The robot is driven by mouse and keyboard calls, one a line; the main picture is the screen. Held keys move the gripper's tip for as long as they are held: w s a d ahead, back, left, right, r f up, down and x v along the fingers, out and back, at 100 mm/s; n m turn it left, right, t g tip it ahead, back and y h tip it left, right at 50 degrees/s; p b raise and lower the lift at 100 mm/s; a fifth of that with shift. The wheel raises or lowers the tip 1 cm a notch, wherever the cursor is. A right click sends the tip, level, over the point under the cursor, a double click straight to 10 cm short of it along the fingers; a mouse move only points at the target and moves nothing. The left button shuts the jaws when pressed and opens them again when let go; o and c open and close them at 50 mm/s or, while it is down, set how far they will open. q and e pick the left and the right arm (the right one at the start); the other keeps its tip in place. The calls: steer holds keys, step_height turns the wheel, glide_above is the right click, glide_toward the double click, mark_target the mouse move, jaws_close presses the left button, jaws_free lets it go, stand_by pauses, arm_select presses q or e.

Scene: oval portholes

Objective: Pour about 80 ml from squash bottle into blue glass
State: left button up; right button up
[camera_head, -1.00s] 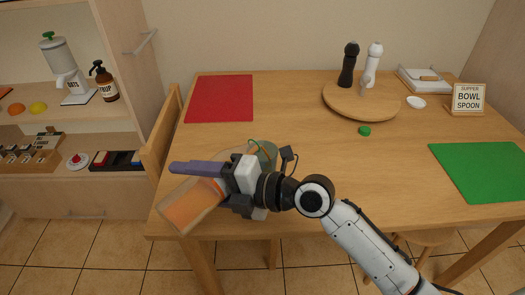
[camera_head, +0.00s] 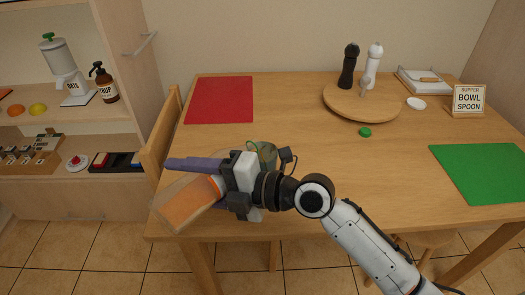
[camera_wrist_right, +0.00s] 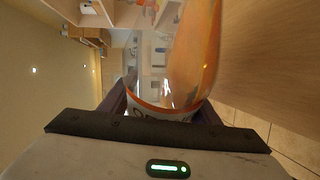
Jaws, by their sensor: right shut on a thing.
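The squash bottle (camera_head: 190,205) is clear, with orange liquid and an orange-edged label. It lies strongly tilted over the table's near left edge, its base towards the lower left. My right gripper (camera_head: 212,180) is shut around it; the bottle also fills the middle of the right wrist view (camera_wrist_right: 195,60). The bottle's neck is hidden behind the gripper. A see-through greenish vessel (camera_head: 263,153) shows partly behind the gripper; its lower part is hidden, and I cannot tell whether it is the blue glass or whether liquid enters it. My left gripper is not in view.
A small green cap (camera_head: 365,132) lies on the table (camera_head: 310,120). A round wooden board (camera_head: 350,108) holds a black and a white mill. A red mat (camera_head: 220,98) and a green mat (camera_head: 485,172) lie flat. The middle of the table is clear.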

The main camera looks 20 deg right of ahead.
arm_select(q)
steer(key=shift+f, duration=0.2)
arm_select(e)
steer(key=shift+s+a+r+m+y, duration=0.15)
steer(key=shift+r+m+y, duration=0.2)
steer(key=shift+r, duration=0.5)
stand_by(1.4)
steer(key=shift+a+f, duration=0.1)
steer(key=shift+f, duration=0.2)
step_height(320, 180, down, 6)
steer(key=n+h+p, duration=0.2)
steer(key=n, duration=0.1)
steer(key=shift+a+r+h, duration=0.15)
steer(key=shift+h, duration=0.1)
steer(key=shift+n, duration=0.25)
steer(key=shift+d+f, duration=0.25)
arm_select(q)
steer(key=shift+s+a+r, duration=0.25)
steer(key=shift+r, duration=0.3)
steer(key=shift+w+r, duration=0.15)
arm_select(e)
steer(key=shift+n, duration=0.3)
